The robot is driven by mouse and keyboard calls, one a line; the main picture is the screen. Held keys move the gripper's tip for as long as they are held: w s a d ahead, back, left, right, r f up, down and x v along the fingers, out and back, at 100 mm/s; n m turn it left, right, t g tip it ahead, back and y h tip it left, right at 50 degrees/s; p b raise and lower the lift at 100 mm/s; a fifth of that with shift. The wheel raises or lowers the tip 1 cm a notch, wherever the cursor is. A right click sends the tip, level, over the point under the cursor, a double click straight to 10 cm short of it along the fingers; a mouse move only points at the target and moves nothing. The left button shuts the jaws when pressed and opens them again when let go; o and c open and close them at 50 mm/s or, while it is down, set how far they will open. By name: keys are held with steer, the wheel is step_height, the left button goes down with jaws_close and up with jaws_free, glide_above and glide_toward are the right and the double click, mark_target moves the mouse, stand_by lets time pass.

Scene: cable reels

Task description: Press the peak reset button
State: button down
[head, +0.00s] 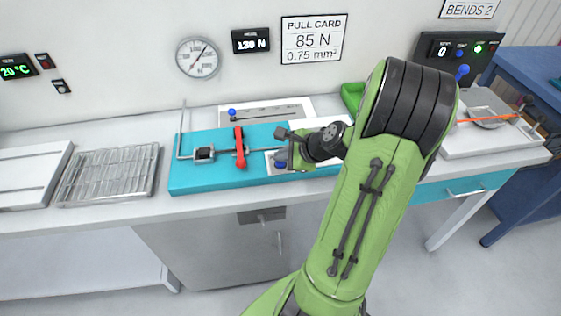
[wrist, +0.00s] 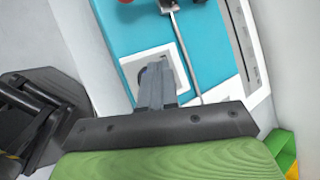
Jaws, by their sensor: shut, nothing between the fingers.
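A blue button (head: 280,165) sits on a small pale plate on the teal pull-test board (head: 205,180); I take it to be the peak reset button. My gripper (head: 284,157) is right at the button in the head view, with its fingers pointing down and partly covering it. In the wrist view my shut fingers (wrist: 155,85) reach over the pale plate (wrist: 180,68), with nothing held. They hide most of what lies under their tips, so I cannot tell whether they touch the button. The force display (head: 250,40) on the wall reads about 130 N.
A red lever (head: 240,150) and a metal rod stand on the board left of my gripper. A blue-knobbed slider (head: 232,114) is behind. A wire rack (head: 110,174) lies at the left. A green bin (head: 352,95) stands behind my arm. A round gauge (head: 198,58) hangs above.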

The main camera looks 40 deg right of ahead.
mark_target(283, 164)
steer(key=shift+f, duration=0.35)
steer(key=shift+r, duration=0.1)
stand_by(0.4)
steer(key=shift+r+p, duration=0.8)
step_height(283, 164, up, 5)
steer(key=p, duration=0.5)
steer(key=shift+r, duration=0.1)
stand_by(0.3)
